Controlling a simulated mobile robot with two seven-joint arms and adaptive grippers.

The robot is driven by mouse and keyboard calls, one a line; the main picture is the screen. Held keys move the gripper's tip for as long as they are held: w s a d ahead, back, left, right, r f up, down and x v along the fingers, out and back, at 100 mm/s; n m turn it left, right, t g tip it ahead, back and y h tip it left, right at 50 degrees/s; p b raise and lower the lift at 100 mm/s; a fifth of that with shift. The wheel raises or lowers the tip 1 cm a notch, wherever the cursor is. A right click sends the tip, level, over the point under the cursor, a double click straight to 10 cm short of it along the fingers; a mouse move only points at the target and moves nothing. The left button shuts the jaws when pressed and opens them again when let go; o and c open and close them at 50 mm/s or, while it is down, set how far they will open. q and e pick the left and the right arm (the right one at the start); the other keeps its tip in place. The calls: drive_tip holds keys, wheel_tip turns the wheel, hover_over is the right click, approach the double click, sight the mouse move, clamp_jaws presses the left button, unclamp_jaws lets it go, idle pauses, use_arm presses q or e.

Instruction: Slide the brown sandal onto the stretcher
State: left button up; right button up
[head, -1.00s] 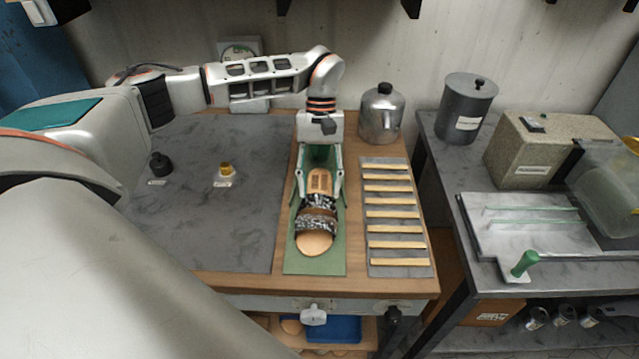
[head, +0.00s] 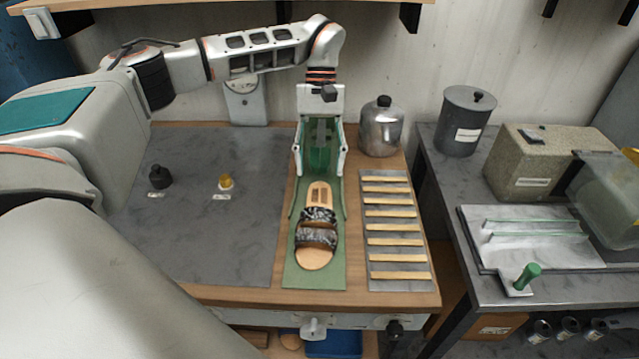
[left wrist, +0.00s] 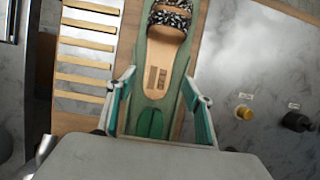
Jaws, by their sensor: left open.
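The sandal (head: 314,258) lies on the green mat (head: 320,281), its tan sole facing up and patterned dark-and-white straps across it. It also shows in the left wrist view (left wrist: 166,50). My left gripper (head: 321,174) is open and empty beyond the sandal's far end. In the left wrist view its two fingers (left wrist: 160,102) stand apart on either side of the sole's near end, not touching it. A dark green two-part form (left wrist: 151,123) sits between the fingers, close to that end; I cannot tell whether it is the stretcher. My right gripper is not in view.
A slatted grey board (head: 398,278) lies right of the mat. A metal pot (head: 380,132) stands behind it. A black knob (head: 160,177) and a yellow-topped piece (head: 226,182) stand on the grey bench surface (head: 215,245), which is otherwise clear.

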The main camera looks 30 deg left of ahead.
use_arm(q)
drive_tip(key=v, duration=0.3)
drive_tip(key=shift+w+r, duration=0.1)
drive_tip(key=shift+r, duration=0.2)
drive_tip(key=shift+f, duration=0.1)
